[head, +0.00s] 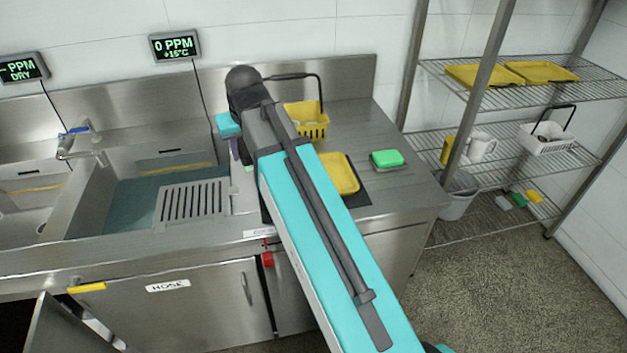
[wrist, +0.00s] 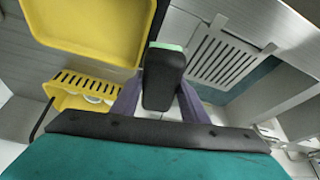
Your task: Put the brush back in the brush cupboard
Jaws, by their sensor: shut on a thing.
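My gripper (wrist: 160,98) has purple fingers closed on a dark block with a pale green end, which I take to be the brush (wrist: 163,75). In the head view one purple finger of my gripper (head: 235,150) shows beside the arm, above the counter near the sink's right edge. The held thing is mostly hidden there by my arm. No cupboard label reading brush is legible. A steel door labelled HOSE (head: 215,305) is shut under the sink. A door (head: 65,330) at the lower left stands open, with a dark space beside it.
A yellow basket (head: 309,121), yellow tray (head: 340,172) and green sponge (head: 386,158) are on the counter. The sink holds teal water (head: 135,195) and a slotted grate (head: 192,203). A wire rack (head: 500,165) stands right. Floor at front right is clear.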

